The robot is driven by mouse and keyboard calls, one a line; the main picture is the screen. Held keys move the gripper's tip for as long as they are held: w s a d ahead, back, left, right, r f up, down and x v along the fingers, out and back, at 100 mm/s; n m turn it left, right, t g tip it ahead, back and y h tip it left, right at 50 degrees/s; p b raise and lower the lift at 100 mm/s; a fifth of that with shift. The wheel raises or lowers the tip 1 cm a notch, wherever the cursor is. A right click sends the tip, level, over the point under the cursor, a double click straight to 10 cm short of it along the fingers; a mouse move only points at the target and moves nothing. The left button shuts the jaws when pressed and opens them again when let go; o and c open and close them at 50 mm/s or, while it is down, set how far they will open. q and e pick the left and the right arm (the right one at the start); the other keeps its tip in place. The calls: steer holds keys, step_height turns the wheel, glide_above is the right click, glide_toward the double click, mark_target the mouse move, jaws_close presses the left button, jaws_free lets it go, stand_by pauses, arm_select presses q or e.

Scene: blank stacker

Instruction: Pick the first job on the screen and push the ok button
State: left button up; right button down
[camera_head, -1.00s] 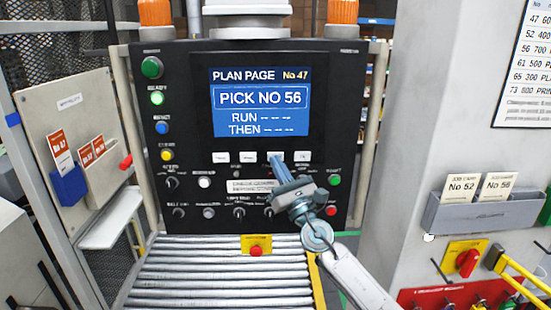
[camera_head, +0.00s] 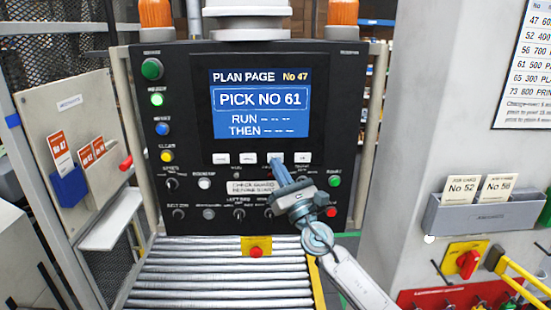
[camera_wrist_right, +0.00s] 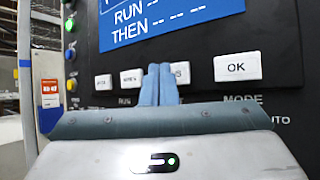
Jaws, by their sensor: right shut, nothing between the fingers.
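The screen (camera_head: 260,103) reads "PLAN PAGE No 47", "PICK NO 61", with dashes after RUN and THEN. A row of white buttons sits below it. The OK button (camera_wrist_right: 237,67) is at the right end, and it also shows in the head view (camera_head: 302,158). My right gripper (camera_head: 277,165) is shut and empty, its fingertips (camera_wrist_right: 158,72) at the third button (camera_wrist_right: 181,73), just left of OK. The fingers partly cover that button; I cannot tell whether they touch it. My left gripper is out of view.
Knobs and lamps surround the buttons on the black panel (camera_head: 205,60). A roller conveyor (camera_head: 215,275) lies below. A grey holder (camera_head: 480,217) with cards No 52 and No 56 is on the right pillar. A blue holder (camera_head: 70,188) with orange-red cards is at left.

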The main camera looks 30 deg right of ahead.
steer(key=shift+s+a, duration=0.2)
steer(key=shift+s, duration=0.1)
steer(key=s+a, duration=0.1)
steer(key=s+p, duration=0.1)
steer(key=s+a, duration=0.1)
steer(key=s, duration=0.1)
steer(key=shift+s+a, duration=0.1)
steer(key=shift+a, duration=0.2)
stand_by(3.6)
